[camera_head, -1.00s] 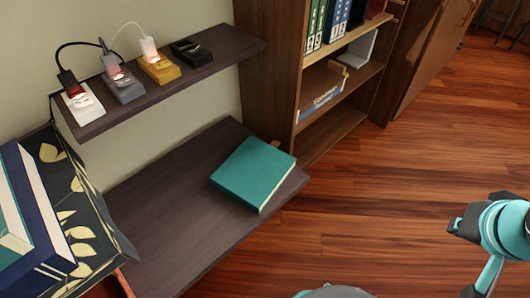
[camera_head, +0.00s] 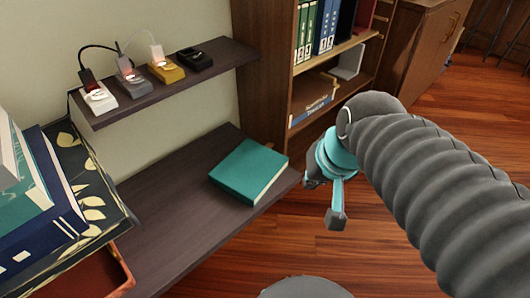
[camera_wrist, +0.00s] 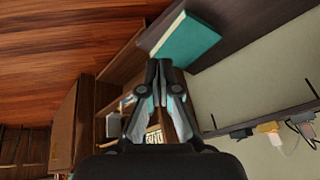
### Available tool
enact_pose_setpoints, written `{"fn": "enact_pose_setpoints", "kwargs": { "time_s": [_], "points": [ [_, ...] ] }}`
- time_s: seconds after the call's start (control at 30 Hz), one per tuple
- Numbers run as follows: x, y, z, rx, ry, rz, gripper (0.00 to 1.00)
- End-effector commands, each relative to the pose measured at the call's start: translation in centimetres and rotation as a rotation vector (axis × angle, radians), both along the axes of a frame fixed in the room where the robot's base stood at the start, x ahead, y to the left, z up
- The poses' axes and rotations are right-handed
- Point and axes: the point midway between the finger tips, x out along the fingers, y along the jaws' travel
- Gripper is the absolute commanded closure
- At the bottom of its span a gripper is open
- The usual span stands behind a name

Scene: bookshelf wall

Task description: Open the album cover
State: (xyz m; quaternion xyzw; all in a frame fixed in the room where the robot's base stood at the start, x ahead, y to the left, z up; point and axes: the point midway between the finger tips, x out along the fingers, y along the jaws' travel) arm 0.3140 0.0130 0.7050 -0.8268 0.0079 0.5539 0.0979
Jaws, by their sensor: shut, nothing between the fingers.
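The teal album (camera_head: 248,170) lies flat and closed on the dark lower shelf (camera_head: 185,205), close to its right end. It also shows in the wrist view (camera_wrist: 187,40), beyond my fingertips. My gripper (camera_head: 312,184) is to the right of the album, just off the shelf's right end and apart from the album. In the wrist view my gripper (camera_wrist: 158,66) has its fingers together with nothing between them. Part of the gripper is hidden behind my arm's teal wrist part in the head view.
A narrow upper shelf (camera_head: 225,62) holds several small charger-like devices with cables. A bookcase (camera_head: 262,80) with binders stands behind. Large books (camera_head: 40,200) are stacked at the left over a reddish box (camera_head: 110,278). Open wooden floor lies at the right.

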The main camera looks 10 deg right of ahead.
Motion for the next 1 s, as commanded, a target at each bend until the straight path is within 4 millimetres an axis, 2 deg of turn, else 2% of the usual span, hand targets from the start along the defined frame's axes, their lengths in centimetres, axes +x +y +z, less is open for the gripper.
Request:
{"fn": "enact_pose_setpoints", "kwargs": {
  "time_s": [0.03,0.3,0.57,0.77,1.0],
  "points": [
    [1.0,0.4,-1.2,0.060,0.046,-0.046,1.00],
    [6.7,2.9,-5.2,0.419,0.265,-0.331,1.00],
    [13.7,3.4,-9.3,0.763,0.455,-0.640,1.00],
    [19.6,1.9,-13.2,1.030,0.581,-0.892,1.00],
    [26.5,-2.2,-19.3,1.353,0.700,-1.200,1.00]
  ]
}}
